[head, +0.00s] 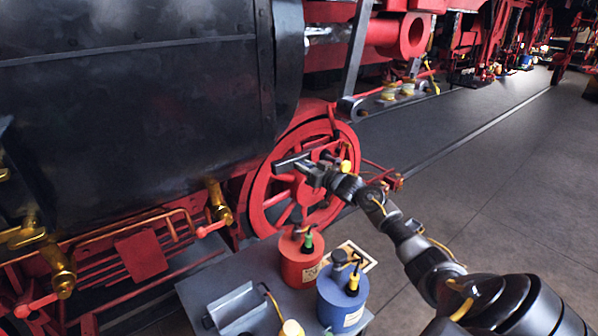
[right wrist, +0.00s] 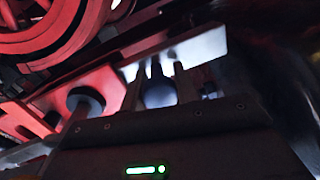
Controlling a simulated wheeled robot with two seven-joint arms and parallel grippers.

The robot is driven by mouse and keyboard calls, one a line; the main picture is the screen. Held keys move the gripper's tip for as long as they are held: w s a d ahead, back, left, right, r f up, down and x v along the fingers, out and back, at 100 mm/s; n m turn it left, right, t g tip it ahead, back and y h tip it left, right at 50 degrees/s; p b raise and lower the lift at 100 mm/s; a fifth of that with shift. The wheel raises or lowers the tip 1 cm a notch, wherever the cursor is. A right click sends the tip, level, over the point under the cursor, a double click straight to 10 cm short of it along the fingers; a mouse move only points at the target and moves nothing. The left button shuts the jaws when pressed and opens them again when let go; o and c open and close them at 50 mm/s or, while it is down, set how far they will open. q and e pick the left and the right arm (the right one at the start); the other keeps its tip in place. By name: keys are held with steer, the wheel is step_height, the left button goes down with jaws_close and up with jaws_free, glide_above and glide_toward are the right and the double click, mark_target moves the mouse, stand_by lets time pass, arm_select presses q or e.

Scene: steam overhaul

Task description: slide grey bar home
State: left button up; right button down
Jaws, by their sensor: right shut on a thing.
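A short dark grey bar (head: 290,161) shows in the head view in front of the red spoked wheel (head: 262,190), tilted slightly. My right gripper (head: 308,168) is at the bar's right end, shut on it. In the right wrist view, the fingers of my right gripper (right wrist: 160,88) stand on either side of a rounded grey part, and a pale flat surface (right wrist: 205,48) lies just beyond them. Where the bar's far end sits is too small and dark to tell. My left gripper is not in view.
A black locomotive cylinder casing (head: 140,90) fills the left. Brass valves (head: 217,200) jut out left of the wheel. Open floor (head: 500,190) lies right.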

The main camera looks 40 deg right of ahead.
steer(key=shift+d+r, duration=0.15)
steer(key=c, duration=1.5)
jaws_free()
steer(key=o, duration=0.4)
steer(key=shift+d, duration=0.2)
steer(key=shift+o, duration=0.2)
steer(key=shift+a, duration=0.15)
steer(key=shift+s+f, duration=0.2)
steer(key=shift+s, duration=0.05)
steer(key=s+d+b, duration=0.1)
steer(key=s+b, duration=0.2)
steer(key=s, duration=0.7)
steer(key=shift+s, duration=0.2)
